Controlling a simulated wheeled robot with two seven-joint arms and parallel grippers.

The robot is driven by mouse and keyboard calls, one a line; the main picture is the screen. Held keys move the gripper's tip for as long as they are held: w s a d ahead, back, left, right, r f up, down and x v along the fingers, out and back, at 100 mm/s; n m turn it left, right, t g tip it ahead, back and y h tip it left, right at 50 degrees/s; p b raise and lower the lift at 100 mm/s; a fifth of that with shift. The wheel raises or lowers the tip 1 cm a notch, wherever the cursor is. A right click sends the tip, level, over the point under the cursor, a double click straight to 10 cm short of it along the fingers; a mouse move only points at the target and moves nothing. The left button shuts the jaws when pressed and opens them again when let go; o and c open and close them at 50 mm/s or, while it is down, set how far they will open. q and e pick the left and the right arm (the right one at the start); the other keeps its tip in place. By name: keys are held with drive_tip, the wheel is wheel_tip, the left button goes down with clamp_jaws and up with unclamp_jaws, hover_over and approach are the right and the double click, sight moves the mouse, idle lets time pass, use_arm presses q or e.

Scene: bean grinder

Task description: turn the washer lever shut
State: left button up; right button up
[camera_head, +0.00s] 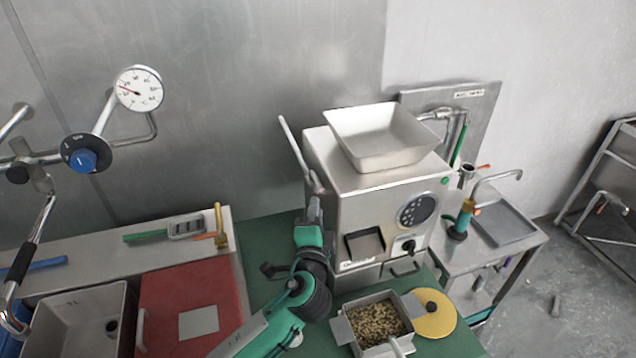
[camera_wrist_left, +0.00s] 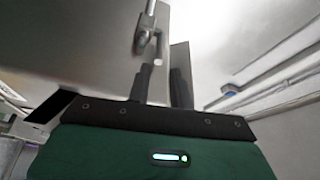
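A long grey lever (camera_head: 293,150) rises at a slant along the left side of the steel machine (camera_head: 365,205). I take it for the washer lever. Its lower end is close to my left gripper (camera_head: 314,207), which reaches up from below. In the left wrist view a metal lever joint (camera_wrist_left: 146,32) hangs just beyond the two dark fingertips of my left gripper (camera_wrist_left: 163,68). The fingers stand apart with a grey strip visible between them. I cannot tell whether they touch the lever. My right gripper is out of view.
A square hopper (camera_head: 382,135) tops the machine. A bean-filled container (camera_head: 347,331) and a yellow disc (camera_head: 434,314) stand in front. A red board (camera_head: 190,290) lies left beside a sink (camera_head: 85,318). A blue-knobbed tap (camera_head: 82,160) and gauge (camera_head: 139,88) are on the wall.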

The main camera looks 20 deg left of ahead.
sight(318, 188)
use_arm(q)
drive_tip(key=shift+p+x, duration=1.05)
drive_tip(key=shift+x, duration=2.65)
drive_tip(key=shift+s, duration=0.1)
clamp_jaws()
